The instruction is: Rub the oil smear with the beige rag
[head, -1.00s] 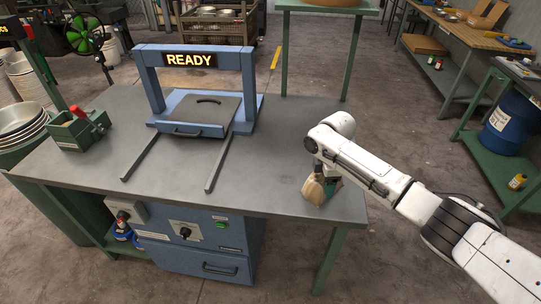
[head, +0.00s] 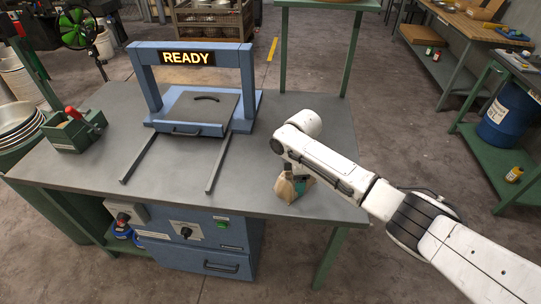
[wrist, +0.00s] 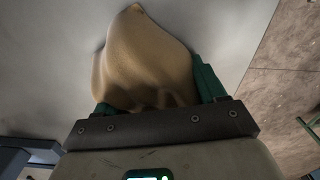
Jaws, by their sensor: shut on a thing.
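The beige rag (head: 286,189) is bunched in my gripper (head: 299,184) at the right part of the grey bench top (head: 255,150). In the wrist view the rag (wrist: 148,65) fills the space between the green fingers of my gripper (wrist: 155,85), which is shut on it. The rag's lower end is at the bench top and appears to touch it. I see no oil smear in either current view; the rag and my arm cover part of the bench top.
A blue press frame with a READY sign (head: 188,58) stands at the back of the bench, with two rails (head: 217,165) reaching forward. The bench's right edge is close to my gripper.

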